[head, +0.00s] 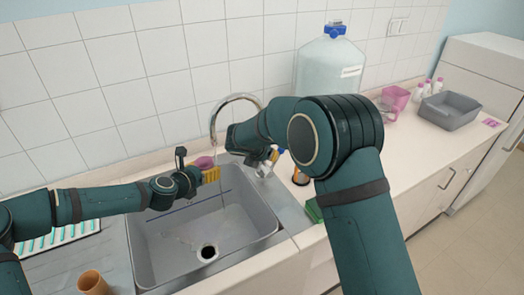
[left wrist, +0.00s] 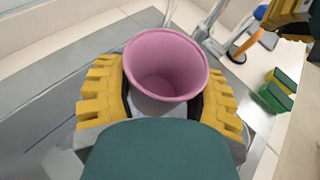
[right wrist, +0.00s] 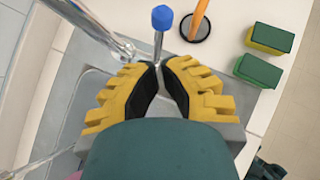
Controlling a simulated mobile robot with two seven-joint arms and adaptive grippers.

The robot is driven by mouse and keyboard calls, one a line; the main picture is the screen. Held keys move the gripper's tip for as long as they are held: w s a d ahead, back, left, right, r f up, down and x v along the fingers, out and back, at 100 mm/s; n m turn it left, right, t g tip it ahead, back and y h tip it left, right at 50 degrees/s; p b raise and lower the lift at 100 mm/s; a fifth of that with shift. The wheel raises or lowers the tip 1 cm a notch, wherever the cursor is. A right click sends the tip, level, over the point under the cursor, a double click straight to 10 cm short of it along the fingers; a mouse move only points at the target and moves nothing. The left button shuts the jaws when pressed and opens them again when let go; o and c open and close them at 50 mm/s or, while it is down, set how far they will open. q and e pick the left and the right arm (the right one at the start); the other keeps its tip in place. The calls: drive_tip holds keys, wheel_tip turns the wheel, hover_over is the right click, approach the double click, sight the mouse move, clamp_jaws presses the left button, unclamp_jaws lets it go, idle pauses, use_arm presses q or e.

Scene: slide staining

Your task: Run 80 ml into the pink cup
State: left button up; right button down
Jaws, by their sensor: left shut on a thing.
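The pink cup (left wrist: 165,60) is upright in my left gripper (head: 190,178), whose yellow fingers (left wrist: 165,95) press on both sides of it. In the head view the cup (head: 203,162) is at the sink's back edge, just left of the thin water stream (head: 221,190). I see no water in the cup. The stream falls from the curved tap (head: 236,98) into the grey basin (head: 165,225). My right gripper (right wrist: 160,66) has its fingertips nearly together at the stem below the blue tap knob (right wrist: 162,17); the arm mostly hides it in the head view.
A large water bottle (head: 328,68) stands behind the right arm. A grey tub (head: 449,110) and a pink jug (head: 395,98) are farther right. A brown cup (head: 93,283) stands at the front left.

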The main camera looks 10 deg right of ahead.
drive_tip(key=shift+w+d+f, duration=0.55)
drive_tip(key=shift+w+d, duration=0.15)
drive_tip(key=shift+w, duration=0.15)
drive_tip(key=shift+w+d+f, duration=0.55)
drive_tip(key=shift+w+d, duration=0.15)
drive_tip(key=shift+w, duration=0.1)
